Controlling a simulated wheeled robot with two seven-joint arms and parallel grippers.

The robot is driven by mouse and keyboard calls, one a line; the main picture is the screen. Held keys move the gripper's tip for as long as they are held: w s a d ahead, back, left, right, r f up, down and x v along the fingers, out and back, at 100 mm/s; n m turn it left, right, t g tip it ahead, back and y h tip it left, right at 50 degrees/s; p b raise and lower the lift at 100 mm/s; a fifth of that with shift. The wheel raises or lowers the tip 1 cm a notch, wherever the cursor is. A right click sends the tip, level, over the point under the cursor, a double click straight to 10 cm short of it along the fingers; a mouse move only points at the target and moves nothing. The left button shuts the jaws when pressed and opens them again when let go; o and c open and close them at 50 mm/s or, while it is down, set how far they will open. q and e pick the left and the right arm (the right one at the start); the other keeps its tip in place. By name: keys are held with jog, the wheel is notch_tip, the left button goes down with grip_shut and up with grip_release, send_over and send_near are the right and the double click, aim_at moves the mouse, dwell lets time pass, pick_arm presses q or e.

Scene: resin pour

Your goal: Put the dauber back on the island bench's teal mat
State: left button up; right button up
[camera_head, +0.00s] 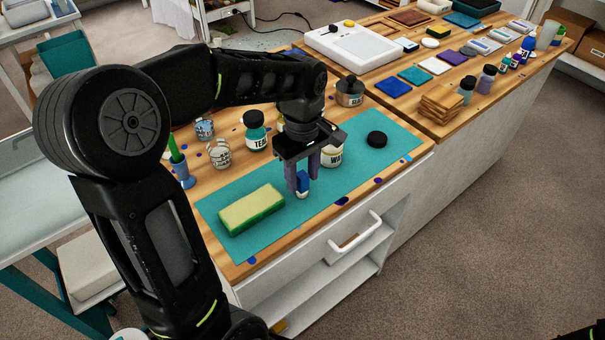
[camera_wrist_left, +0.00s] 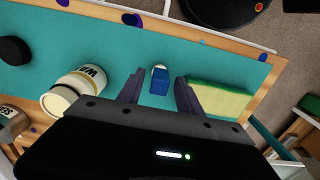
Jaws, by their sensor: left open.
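The dauber, a small blue block with a pale end, is on the teal mat (camera_head: 340,188) of the island bench. It shows in the head view (camera_head: 303,184) and in the wrist view (camera_wrist_left: 159,82). My left gripper (camera_head: 302,178) is open above the mat, with its fingers pointing down on either side of the dauber. In the wrist view the left gripper (camera_wrist_left: 159,88) shows a gap between each finger and the dauber. Whether the dauber rests fully on the mat is hard to tell. My right gripper is not in view.
A green and yellow sponge (camera_head: 252,209) lies left of the dauber on the mat. A black round lid (camera_head: 377,139) sits at the right. A jar marked WA (camera_head: 332,156) stands behind the gripper. A TEAL jar (camera_head: 256,131) and cups stand behind the mat.

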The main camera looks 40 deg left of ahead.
aim_at(302, 175)
pick_arm(q)
notch_tip(302, 175, up, 12)
jog(key=p, duration=0.1)
jog(key=shift+r, duration=0.15)
